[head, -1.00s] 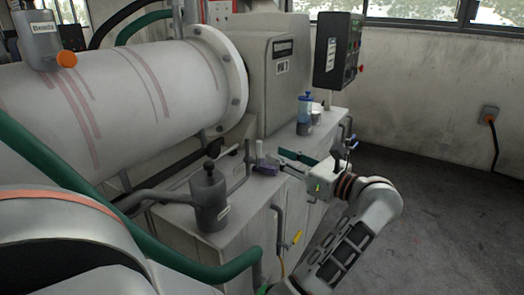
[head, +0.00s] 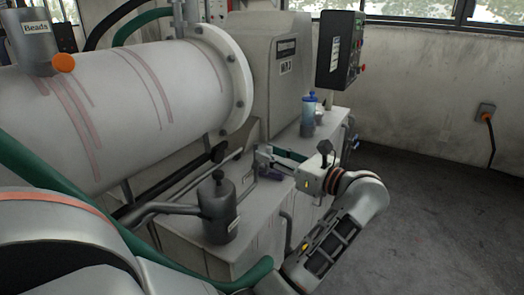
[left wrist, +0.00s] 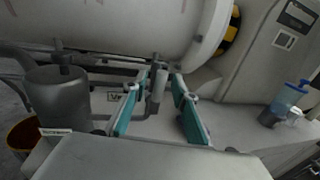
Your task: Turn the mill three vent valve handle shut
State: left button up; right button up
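My left gripper (head: 262,159) reaches over the mill's base from the right in the head view. Its two teal-padded fingers (left wrist: 160,78) stand apart in the left wrist view. A grey upright handle or pipe stub (left wrist: 158,86) shows between the fingertips, with a gap visible on the left; contact on the right is unclear. This seems to be the vent valve handle, upright, near a thin bent pipe (head: 249,164). A purplish block (head: 271,174) sits by the fingers. My right gripper is not in view.
The big white mill drum (head: 120,100) lies behind and left. A dark grey pot (head: 217,207) stands on the base to the left. A blue-topped bottle (head: 308,117) and a control box (head: 338,50) are at the right. The floor at right (head: 440,200) is clear.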

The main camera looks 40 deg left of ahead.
pick_arm(q)
jog(key=shift+a, duration=0.4)
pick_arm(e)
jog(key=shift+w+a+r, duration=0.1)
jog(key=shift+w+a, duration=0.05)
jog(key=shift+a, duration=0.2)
pick_arm(q)
jog(key=c, duration=0.6)
grip_shut()
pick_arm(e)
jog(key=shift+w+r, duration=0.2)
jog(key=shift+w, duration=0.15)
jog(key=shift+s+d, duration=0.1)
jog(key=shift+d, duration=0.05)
